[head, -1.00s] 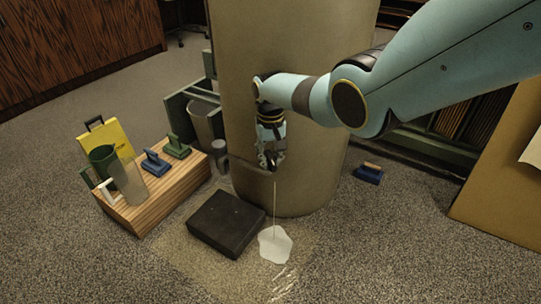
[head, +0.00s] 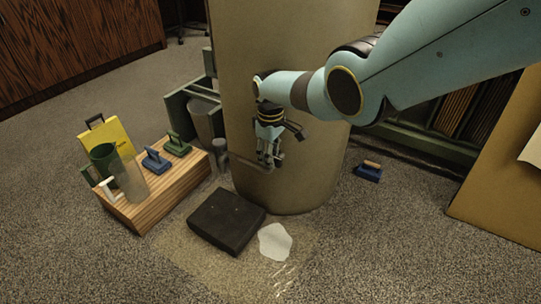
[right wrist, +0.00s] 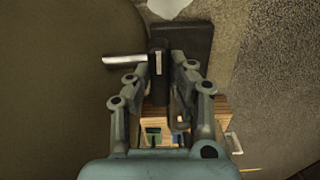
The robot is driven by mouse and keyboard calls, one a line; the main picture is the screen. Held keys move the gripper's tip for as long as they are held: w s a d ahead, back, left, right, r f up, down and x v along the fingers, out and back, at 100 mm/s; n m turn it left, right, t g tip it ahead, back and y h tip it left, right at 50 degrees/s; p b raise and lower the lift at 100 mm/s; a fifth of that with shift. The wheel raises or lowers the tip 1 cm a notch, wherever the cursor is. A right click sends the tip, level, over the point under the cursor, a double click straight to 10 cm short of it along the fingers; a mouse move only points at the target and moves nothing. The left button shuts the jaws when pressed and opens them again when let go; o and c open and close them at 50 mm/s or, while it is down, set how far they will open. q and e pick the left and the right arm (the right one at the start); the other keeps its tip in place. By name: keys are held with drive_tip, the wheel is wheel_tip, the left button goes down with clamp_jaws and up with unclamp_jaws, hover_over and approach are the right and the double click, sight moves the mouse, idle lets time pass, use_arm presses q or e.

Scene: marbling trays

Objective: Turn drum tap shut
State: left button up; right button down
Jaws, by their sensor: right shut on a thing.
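The drum (head: 300,175) is a large tan cylinder standing upright at the centre of the head view. It also fills the left of the right wrist view (right wrist: 50,90). My right gripper (head: 270,160) is low against the drum's front and mostly hides the tap in the head view. In the right wrist view, the fingers (right wrist: 166,75) are shut on the dark handle of the tap (right wrist: 158,52). A pale metal bar (right wrist: 124,59) runs from the tap toward the drum. No stream falls below the tap. My left gripper is not in view.
A white puddle (head: 275,242) lies on the floor beside a black slab (head: 226,220). A wooden crate (head: 165,196) with hand tools stands at left. A blue tool (head: 369,172) lies right of the drum.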

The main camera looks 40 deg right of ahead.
idle(0.5)
drive_tip(key=c, duration=1.2)
unclamp_jaws()
drive_tip(key=shift+w+r, duration=0.1)
drive_tip(key=shift+r, duration=0.35)
wheel_tip(320, 180, up, 11)
